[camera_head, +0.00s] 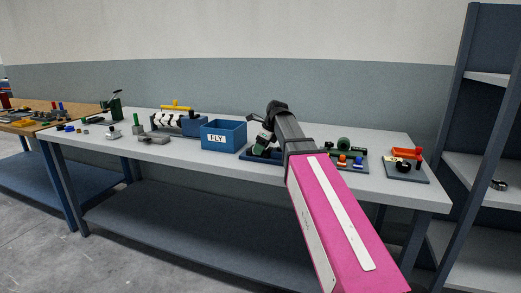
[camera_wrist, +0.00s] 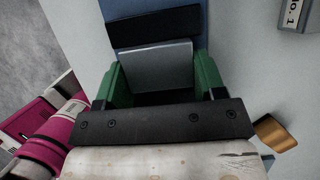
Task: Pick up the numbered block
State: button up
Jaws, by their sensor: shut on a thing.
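My gripper (camera_head: 262,143) is over the white table, at the blue base right of the FLY bin. In the wrist view, its green fingers (camera_wrist: 165,82) are shut on a plain light grey block (camera_wrist: 155,66). No number shows on the face of this block that I can see. A dark bar lies just beyond it. A separate grey piece marked "NO. 1" (camera_wrist: 294,16) shows at the top right of the wrist view, apart from the fingers. In the head view the held block is too small to make out.
The blue FLY bin (camera_head: 223,136) stands left of my gripper. Boards with small coloured parts (camera_head: 407,169) lie to the right. A tan piece (camera_wrist: 273,133) is near the wrist's right side. A shelf rack (camera_head: 480,120) stands beyond the table's right end.

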jog(key=shift+r, duration=0.45)
notch_tip(320, 180, up, 3)
jog(key=shift+w+f, duration=0.1)
jog(key=shift+f, duration=0.05)
jog(key=s+a+r, duration=0.4)
jog(key=a+r, duration=0.5)
jog(key=a, duration=0.2)
jog(key=shift+r, duration=0.3)
